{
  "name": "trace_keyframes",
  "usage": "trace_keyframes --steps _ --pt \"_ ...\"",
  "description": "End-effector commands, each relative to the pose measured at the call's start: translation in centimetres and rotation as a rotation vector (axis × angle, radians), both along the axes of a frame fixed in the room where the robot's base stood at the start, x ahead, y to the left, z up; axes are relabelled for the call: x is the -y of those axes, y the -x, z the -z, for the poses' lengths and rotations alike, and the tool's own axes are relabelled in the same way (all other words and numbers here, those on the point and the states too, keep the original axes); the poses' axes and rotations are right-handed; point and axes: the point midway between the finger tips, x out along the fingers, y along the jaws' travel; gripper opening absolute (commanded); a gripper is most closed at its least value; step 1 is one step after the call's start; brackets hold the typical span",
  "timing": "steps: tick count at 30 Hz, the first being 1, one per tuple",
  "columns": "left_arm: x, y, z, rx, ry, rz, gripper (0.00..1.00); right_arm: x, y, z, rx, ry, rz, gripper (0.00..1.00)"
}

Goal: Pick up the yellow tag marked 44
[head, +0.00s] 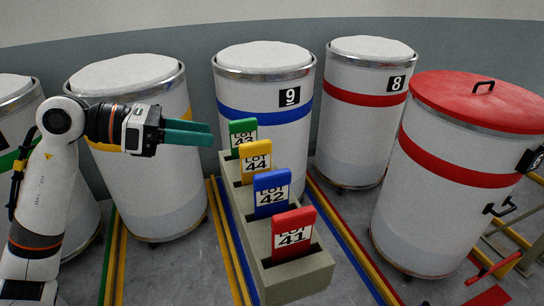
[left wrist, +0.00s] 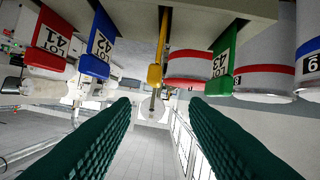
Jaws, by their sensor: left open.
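The yellow tag (head: 256,158) marked LOT 44 stands upright in the grey rack (head: 290,281), between the green tag (head: 243,131) marked 43 and the blue tag (head: 272,190) marked 42. The red tag (head: 294,232) marked 41 is nearest. My left gripper (head: 210,133) is open and empty, left of the tags, with teal fingers pointing right. In the left wrist view, which is upside down, the yellow tag (left wrist: 155,74) shows edge-on beyond the gap between the open fingers (left wrist: 162,110). It is apart from them. My right gripper is out of view.
White drums stand behind the rack, with a blue-banded drum 9 (head: 264,98) and a red-banded drum 8 (head: 358,135). A red-lidded drum (head: 450,190) stands at the right. Coloured lines (head: 238,262) run along the floor. The space above the tags is clear.

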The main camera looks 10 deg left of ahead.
Motion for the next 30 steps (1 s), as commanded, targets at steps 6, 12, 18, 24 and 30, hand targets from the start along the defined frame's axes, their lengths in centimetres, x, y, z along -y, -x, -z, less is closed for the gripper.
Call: trace_keyframes --steps 6,12,18,24,30 --pt "0.4 1.0 -0.7 0.083 -0.167 -0.025 0.41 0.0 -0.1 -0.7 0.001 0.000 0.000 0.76" --pt "3.2 -0.8 0.5 0.081 -0.161 -0.023 0.41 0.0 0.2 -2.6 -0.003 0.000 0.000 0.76" --pt "4.7 -1.9 1.6 0.081 -0.161 -0.024 0.41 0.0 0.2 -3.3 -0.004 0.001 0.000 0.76" --pt "6.5 -2.6 2.3 0.077 -0.155 -0.022 0.41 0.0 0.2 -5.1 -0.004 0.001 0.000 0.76" --pt "8.5 -3.9 3.8 0.079 -0.157 -0.025 0.41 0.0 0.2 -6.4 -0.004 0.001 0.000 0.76"
